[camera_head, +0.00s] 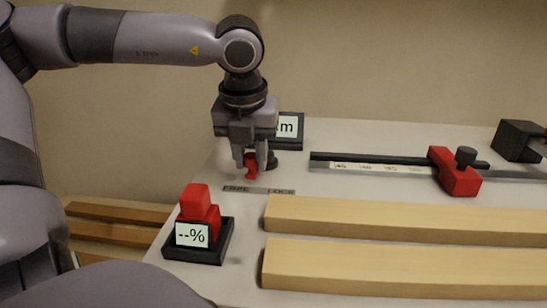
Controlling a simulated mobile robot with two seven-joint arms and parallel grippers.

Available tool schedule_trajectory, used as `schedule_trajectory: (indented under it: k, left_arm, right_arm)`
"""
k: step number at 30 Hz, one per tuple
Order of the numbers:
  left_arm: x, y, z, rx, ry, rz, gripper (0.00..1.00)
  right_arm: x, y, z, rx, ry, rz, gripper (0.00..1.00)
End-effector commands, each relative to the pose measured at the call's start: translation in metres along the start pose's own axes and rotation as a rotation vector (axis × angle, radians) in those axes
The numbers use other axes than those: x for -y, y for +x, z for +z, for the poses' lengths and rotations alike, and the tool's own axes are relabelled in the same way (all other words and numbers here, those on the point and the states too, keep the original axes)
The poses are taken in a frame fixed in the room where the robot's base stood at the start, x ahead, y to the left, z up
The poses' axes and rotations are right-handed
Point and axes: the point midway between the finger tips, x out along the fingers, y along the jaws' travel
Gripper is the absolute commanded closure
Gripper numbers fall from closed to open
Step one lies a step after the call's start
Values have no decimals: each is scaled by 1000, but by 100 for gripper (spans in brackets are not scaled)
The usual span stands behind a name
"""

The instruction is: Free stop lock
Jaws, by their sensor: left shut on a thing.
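My left gripper (252,168) reaches down from above at the back left of the bench. It is shut on a small red lever (250,160), which its fingers partly cover. A dark round part shows just right of the lever. In front lies a grey label strip (258,190) that seems to read "FREE" at left and "LOCK" at right. The red stop (453,174) with a black knob (466,156) sits on the black rail (390,161) at the right. My right gripper is not in view.
Two long wooden boards (400,219) lie across the front of the bench. A black tray (220,242) with red blocks and a "--%" display stands at front left. A dark display (290,127) stands behind the gripper. A black block (518,141) is at far right.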

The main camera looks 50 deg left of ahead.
Motion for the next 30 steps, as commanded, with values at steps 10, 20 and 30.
schedule_trajectory:
  k: [10,20,30]
  left_arm:
    - [-3,0,0,-1,0,2,79]
    - [-14,1,5,1,-3,-1,79]
    - [-22,2,8,0,-1,1,79]
  right_arm:
    - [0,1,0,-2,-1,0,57]
    - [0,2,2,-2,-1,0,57]
    - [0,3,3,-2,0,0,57]
